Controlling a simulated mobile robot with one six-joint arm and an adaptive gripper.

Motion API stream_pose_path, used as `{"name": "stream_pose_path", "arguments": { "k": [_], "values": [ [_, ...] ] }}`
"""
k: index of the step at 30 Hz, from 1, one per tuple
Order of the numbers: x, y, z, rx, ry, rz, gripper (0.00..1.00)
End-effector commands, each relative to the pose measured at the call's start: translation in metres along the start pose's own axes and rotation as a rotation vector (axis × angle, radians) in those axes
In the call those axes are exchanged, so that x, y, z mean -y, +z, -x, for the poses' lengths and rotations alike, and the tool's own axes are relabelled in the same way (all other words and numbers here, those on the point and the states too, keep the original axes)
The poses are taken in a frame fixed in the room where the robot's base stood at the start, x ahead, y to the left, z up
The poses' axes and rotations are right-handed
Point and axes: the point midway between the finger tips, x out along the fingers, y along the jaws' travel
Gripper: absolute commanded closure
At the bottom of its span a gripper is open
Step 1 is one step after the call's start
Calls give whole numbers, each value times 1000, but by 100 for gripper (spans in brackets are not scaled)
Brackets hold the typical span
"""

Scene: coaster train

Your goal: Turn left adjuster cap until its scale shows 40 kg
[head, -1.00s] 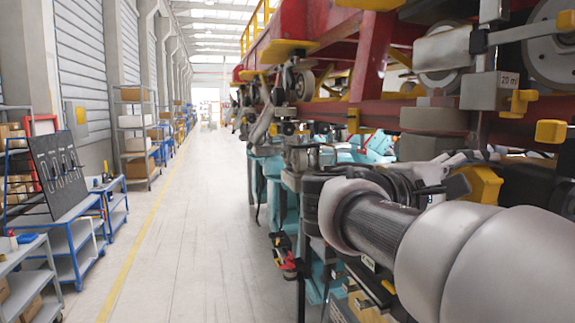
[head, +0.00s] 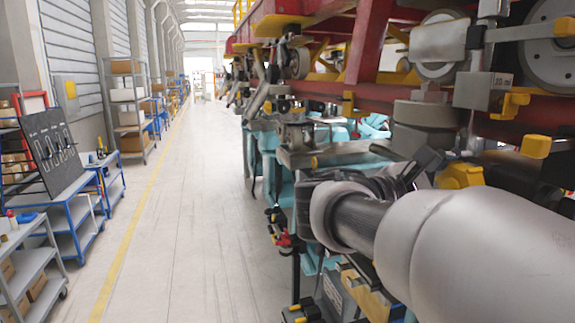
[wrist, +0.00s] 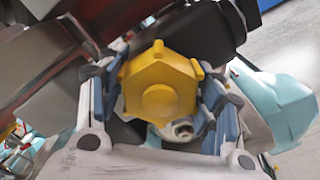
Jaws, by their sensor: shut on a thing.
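A yellow, many-sided adjuster cap (wrist: 160,88) with a round raised centre fills the middle of the wrist view. My gripper (wrist: 166,100) has its blue-grey fingers on either side of the cap, shut on it. In the head view, a yellow cap (head: 460,175) shows beside my gripper (head: 428,168), under the red train frame, partly covered by my arm. I cannot read a scale on the held cap. Whether it is the left one cannot be told from these views.
The red train frame (head: 367,45) with wheels and yellow parts overhangs my arm. Another yellow cap (head: 536,146) sits at the right. Teal seats (head: 283,185) hang below. A clear aisle (head: 190,220) runs left, with blue carts (head: 72,215) and shelving along the wall.

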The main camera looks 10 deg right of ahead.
Motion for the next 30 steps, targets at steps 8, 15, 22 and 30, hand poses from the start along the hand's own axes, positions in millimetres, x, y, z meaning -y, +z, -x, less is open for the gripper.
{"name": "stream_pose_path", "arguments": {
  "k": [8, 15, 22, 30],
  "values": [
    [0, 0, 0, 0, 0, 8, 64],
    [0, 0, 0, 0, 0, 7, 35],
    [0, 0, 0, 0, 0, 7, 19],
    [0, 0, 0, 0, 0, 6, 19]
  ]
}}
